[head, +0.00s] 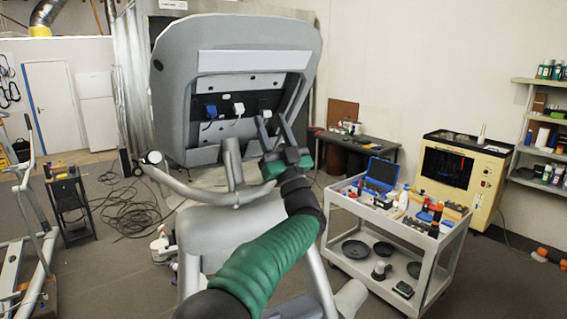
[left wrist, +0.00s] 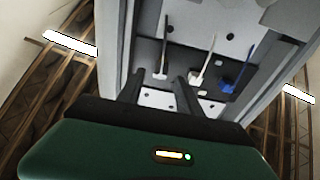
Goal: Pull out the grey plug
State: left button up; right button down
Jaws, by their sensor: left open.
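The grey plug (left wrist: 160,76) sits in the dark recessed panel of the elliptical's console, with its cable running away from it. In the left wrist view it shows between the fingertips of my left gripper (left wrist: 160,82). A white plug (head: 239,108) and a blue plug (head: 211,112) sit in the same panel; the wrist view shows the white plug (left wrist: 196,83) and the blue plug (left wrist: 229,87) to the right. In the head view my left gripper (head: 272,117) is open in front of the panel's right part, partly covering the grey plug. I cannot tell whether the fingers touch it. My right gripper is out of view.
The console housing (head: 168,80) frames the panel with raised edges, and handlebars (head: 195,193) stand in front. A grey cart (head: 357,216) with tools stands at the right. A dark table (head: 375,147) stands behind. Cables (head: 130,212) lie on the floor at left.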

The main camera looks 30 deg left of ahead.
pick_arm(q)
jog(key=b+v, duration=0.7)
jog(key=v, duration=0.7)
jog(key=shift+w+f, duration=0.25)
jog(key=shift+f, duration=0.1)
jog(key=shift+w, duration=0.1)
